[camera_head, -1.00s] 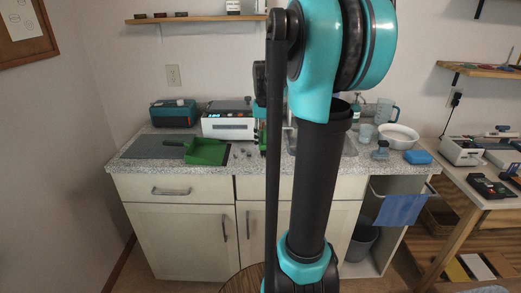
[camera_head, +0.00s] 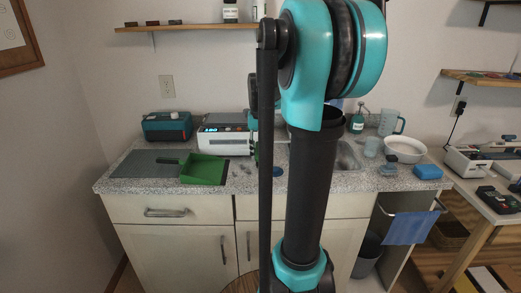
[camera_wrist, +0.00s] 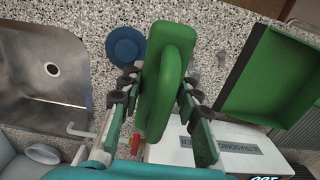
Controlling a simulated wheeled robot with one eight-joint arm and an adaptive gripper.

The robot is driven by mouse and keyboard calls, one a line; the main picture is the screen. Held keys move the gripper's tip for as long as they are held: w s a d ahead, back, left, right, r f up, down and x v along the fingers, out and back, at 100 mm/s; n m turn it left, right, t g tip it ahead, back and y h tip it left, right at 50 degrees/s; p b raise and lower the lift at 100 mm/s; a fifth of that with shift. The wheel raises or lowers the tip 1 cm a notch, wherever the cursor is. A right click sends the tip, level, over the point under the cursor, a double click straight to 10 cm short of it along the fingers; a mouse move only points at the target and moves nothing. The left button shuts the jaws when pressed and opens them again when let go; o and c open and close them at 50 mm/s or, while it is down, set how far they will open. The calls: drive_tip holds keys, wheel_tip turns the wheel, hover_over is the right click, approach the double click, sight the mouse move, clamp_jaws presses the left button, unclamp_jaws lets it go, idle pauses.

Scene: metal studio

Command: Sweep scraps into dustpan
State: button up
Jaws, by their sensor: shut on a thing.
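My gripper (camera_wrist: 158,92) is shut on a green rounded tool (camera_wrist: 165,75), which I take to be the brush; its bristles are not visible. In the head view my arm hides most of the gripper and tool. The green dustpan (camera_head: 205,170) lies on the counter left of my arm, its handle toward the left; it also shows at the right of the wrist view (camera_wrist: 268,80), apart from the tool. Small grey scraps (camera_head: 238,167) lie on the counter just right of the dustpan. A few show between tool and dustpan in the wrist view (camera_wrist: 222,58).
A white ultrasonic box (camera_wrist: 235,150) stands behind the work area. A blue round piece (camera_wrist: 125,46) lies beside the tool. The steel sink (camera_wrist: 40,65) is on the wrist view's left. A white bowl (camera_head: 405,150) and blue sponge (camera_head: 428,172) stand right.

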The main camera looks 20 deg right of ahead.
drive_tip(key=shift+f, duration=2.1)
drive_tip(key=shift+w+a+r, duration=0.1)
drive_tip(key=shift+w+a, duration=0.8)
drive_tip(key=shift+a, duration=1.9)
drive_tip(key=shift+w+a+r, duration=0.1)
drive_tip(key=shift+w+a, duration=0.85)
drive_tip(key=shift+a, duration=1.8)
drive_tip(key=shift+w+a, duration=0.9)
drive_tip(key=shift+a, duration=1.9)
drive_tip(key=shift+r, duration=2.7)
drive_tip(key=shift+r, duration=0.1)
